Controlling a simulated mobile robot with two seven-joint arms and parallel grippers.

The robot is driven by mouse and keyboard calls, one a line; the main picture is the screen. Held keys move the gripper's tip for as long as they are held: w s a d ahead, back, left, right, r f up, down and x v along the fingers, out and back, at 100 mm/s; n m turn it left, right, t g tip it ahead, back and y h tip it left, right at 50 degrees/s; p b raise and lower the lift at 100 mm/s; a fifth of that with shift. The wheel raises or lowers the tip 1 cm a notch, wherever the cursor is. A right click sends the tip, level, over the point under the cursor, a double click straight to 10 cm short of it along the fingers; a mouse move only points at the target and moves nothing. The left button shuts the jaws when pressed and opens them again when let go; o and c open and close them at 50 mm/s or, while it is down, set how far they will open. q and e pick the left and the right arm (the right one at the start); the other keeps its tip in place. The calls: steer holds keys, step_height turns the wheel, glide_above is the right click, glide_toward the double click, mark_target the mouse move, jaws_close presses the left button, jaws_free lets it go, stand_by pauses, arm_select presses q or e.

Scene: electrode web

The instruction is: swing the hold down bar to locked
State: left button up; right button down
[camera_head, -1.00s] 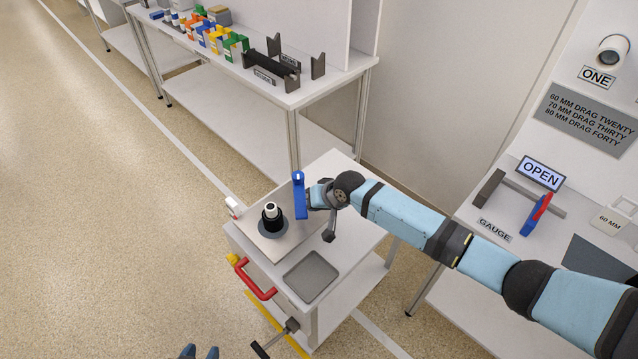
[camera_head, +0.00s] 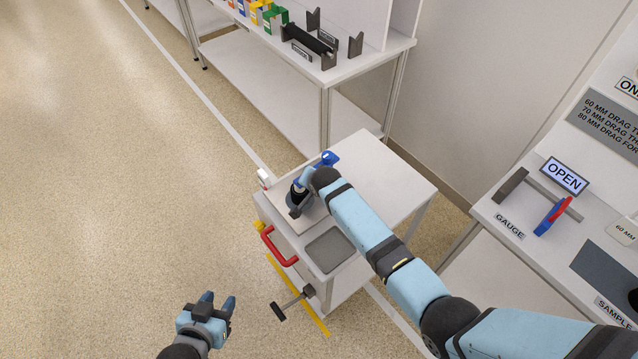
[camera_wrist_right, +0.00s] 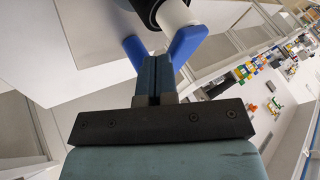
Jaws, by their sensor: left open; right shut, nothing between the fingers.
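The blue hold down bar (camera_head: 328,159) is on top of the white cart, behind my right gripper. Only its end shows in the head view; the rest is hidden. Blue parts (camera_wrist_right: 188,42) flank the fingers in the right wrist view. My right gripper (camera_head: 306,177) is shut and empty, beside the bar and over the black spindle (camera_head: 301,194) with a pale core. The pale core (camera_wrist_right: 178,14) is just ahead of the fingertips (camera_wrist_right: 160,62) in the right wrist view; I cannot tell if they touch the bar. My left gripper (camera_head: 216,302) is open and empty, over the floor left of the cart.
A gauge bench with an OPEN screen (camera_head: 563,176) stands at right. A shelf bench is behind. Floor at left is clear.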

steer(key=shift+w+a, duration=0.15)
steer(key=shift+a, duration=0.2)
arm_select(q)
steer(key=shift+d, duration=0.1)
stand_by(0.3)
